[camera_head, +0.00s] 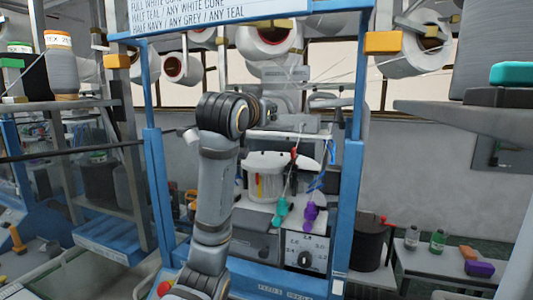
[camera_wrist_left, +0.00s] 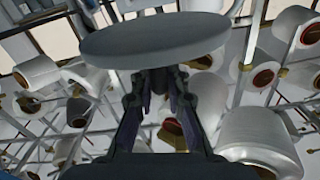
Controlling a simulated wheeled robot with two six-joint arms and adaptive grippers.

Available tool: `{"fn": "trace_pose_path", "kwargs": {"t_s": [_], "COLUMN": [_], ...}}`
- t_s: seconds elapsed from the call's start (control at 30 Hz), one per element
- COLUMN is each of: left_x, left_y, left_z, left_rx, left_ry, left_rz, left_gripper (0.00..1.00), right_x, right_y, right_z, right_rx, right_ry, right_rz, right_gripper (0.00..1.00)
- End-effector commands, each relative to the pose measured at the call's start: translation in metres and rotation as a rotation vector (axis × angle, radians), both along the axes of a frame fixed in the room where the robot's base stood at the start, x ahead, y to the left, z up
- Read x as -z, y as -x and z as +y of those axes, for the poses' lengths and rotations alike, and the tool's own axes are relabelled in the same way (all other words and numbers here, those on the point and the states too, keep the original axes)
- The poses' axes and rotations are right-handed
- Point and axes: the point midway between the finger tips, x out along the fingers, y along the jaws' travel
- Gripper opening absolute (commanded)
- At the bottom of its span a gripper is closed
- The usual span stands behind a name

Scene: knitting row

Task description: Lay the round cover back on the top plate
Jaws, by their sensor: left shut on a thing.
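A flat grey round cover (camera_wrist_left: 155,40) fills the top of the left wrist view. My left gripper (camera_wrist_left: 165,82) is shut on the cover, with its fingers meeting just under the disc. In the head view an arm of mine rises in the middle to a dark wrist joint, and its gripper end is hidden or too unclear to make out. I cannot pick out the cover there. A white, drum-like machine part with a pale flat top (camera_head: 283,160) stands behind the arm; I cannot tell if this is the top plate. My right gripper is not in view.
A blue frame (camera_head: 353,170) surrounds the machine, with a sign across its top. Yarn cones (camera_head: 417,45) hang above, and several cones and thin rods crowd the wrist view. A grey shelf (camera_head: 455,113) juts in at right. A dial box (camera_head: 305,252) sits low in front.

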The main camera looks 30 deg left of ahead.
Motion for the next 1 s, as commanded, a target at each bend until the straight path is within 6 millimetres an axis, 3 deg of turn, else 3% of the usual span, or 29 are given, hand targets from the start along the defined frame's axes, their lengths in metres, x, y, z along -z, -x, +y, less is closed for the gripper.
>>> {"fn": "trace_pose_path", "kwargs": {"t_s": [0.17,0.27,0.4,0.57,0.73,1.0], "left_x": [0.019,0.031,0.063,0.079,0.085,0.121], "left_y": [-0.04,-0.063,-0.081,-0.092,-0.094,-0.099], "left_z": [0.033,0.051,0.063,0.071,0.073,0.077], "left_rx": [-0.007,-0.006,-0.003,-0.001,-0.001,-0.001], "left_ry": [-0.002,-0.001,-0.001,0.0,0.0,-0.002], "left_rz": [0.009,0.009,0.006,0.001,0.001,0.001], "left_gripper": [0.0,0.0,0.0,0.0,0.0,0.0], "right_x": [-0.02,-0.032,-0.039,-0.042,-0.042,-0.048], "right_y": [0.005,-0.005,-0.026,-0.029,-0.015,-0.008], "right_z": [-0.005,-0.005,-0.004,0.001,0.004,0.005], "right_rx": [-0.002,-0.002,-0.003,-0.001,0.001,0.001], "right_ry": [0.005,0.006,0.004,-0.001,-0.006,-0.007], "right_rz": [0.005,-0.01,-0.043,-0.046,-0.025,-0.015], "right_gripper": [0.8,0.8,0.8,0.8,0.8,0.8]}}
